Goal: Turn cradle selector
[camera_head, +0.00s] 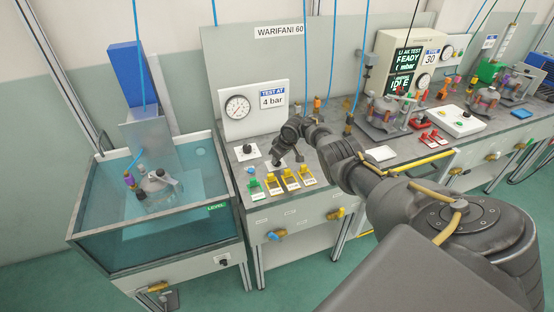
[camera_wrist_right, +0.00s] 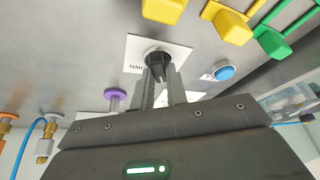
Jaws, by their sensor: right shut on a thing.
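The cradle selector appears to be the small black knob (camera_wrist_right: 156,53) on a white label plate (camera_wrist_right: 134,54) in the wrist view; only part of the lettering on the plate shows. My right gripper (camera_wrist_right: 163,84) has its two fingers closed around this knob. In the head view my right gripper (camera_head: 277,160) reaches down onto the bench panel beside the gauge, and its wrist and fingers mostly cover the knob. Another black knob (camera_head: 247,148) stands on a white plate just left of the gripper. My left gripper is not in view.
Yellow levers (camera_head: 290,178) and a green lever (camera_head: 254,187) line the bench front close to the gripper. A blue button (camera_wrist_right: 225,73) and a purple fitting (camera_wrist_right: 115,95) flank the knob. A pressure gauge (camera_head: 238,107) stands behind; a water tank (camera_head: 105,255) is at left.

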